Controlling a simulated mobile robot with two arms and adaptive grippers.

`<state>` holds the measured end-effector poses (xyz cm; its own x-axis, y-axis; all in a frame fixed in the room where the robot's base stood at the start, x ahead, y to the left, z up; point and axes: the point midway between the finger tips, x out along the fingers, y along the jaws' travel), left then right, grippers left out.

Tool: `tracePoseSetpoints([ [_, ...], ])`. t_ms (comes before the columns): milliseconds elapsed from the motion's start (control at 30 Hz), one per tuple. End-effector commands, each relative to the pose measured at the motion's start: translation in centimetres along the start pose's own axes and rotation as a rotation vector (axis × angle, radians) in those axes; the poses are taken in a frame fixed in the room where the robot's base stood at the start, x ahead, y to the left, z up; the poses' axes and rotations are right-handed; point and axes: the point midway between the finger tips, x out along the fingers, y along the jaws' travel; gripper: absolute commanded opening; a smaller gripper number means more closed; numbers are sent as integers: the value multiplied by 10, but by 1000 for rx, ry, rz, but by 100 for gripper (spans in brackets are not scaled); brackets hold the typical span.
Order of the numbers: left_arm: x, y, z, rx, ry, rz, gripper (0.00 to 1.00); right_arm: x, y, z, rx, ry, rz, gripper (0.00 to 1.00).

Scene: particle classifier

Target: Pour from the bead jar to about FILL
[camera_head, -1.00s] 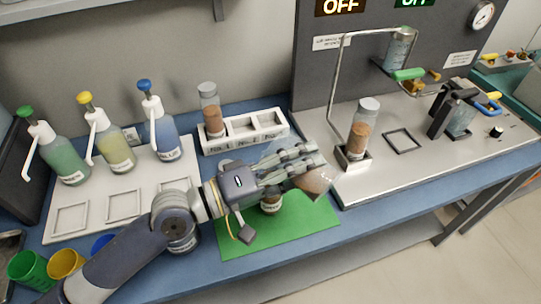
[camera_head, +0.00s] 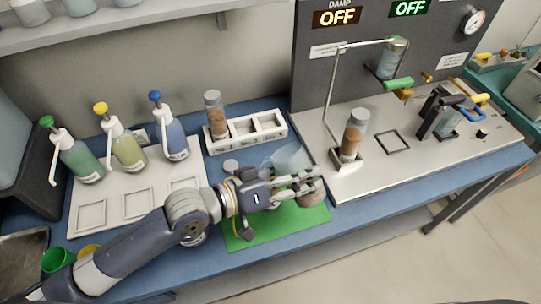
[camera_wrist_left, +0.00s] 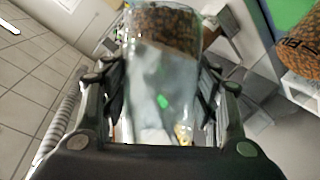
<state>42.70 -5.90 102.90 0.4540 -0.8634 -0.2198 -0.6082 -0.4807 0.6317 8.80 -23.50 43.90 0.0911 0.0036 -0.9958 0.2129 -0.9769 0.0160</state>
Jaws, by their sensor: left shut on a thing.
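My left gripper (camera_head: 308,182) is shut on a clear jar (camera_head: 290,158) over the green mat (camera_head: 270,232). The jar is strongly tilted, with brown beads gathered at its right end in the head view. In the left wrist view the bead jar (camera_wrist_left: 165,75) lies between the fingers, its brown beads at the far end. Another vessel with brown contents and dark lettering (camera_wrist_left: 297,48) shows at the upper right there; its label is not fully readable. In the head view the gripper hides most of what stands on the mat. My right gripper is out of view.
A jar of brown beads (camera_head: 215,115) stands in the white rack (camera_head: 245,143) behind. Another jar (camera_head: 353,135) stands in a holder on the metal bench (camera_head: 375,172) to the right. Three pump bottles (camera_head: 126,146) stand on the left tray. Signs read OFF.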

Motion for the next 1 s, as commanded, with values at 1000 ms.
tracePoseSetpoints([
  [1000,28,-20,74,593,-81,-242,21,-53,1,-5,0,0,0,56],
])
